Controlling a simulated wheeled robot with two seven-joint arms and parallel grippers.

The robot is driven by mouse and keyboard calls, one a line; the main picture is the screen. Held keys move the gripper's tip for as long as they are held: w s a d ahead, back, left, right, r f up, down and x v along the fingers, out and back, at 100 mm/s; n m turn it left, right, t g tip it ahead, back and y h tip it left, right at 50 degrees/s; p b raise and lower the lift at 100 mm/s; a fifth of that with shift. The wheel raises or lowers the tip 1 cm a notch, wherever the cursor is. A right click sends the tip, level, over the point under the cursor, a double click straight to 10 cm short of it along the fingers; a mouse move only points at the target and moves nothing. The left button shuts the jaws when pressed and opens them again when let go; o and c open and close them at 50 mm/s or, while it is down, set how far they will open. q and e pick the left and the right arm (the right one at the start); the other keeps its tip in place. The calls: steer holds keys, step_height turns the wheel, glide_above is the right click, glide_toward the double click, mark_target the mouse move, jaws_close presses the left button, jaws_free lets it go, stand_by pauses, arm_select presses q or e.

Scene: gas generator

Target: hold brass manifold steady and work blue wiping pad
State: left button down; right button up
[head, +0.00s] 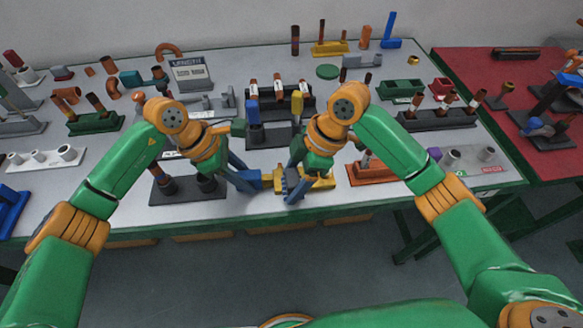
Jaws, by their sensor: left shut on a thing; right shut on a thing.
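My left gripper (250,181) is near the front edge of the table, its blue fingers shut on the left end of a small yellow brass manifold (267,181). My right gripper (292,190) is just to the right, pointing down, close to the manifold's right side. It is shut on a small blue-grey piece that looks like the wiping pad (283,179). The fingers and wrist hide most of this piece, and I cannot tell whether it touches the manifold.
The grey table (235,215) is crowded. A dark block with sockets (188,189) stands left of the grippers, and an orange-brown base (375,173) stands to the right. A black rack (280,104) is behind. A red table (455,65) adjoins at right.

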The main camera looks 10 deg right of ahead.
steer(key=shift+s+r, duration=0.15)
steer(key=shift+s, duration=0.1)
steer(key=shift+r, duration=3.95)
arm_select(q)
steer(key=shift+c, duration=2.4)
jaws_free()
steer(key=v, duration=1.2)
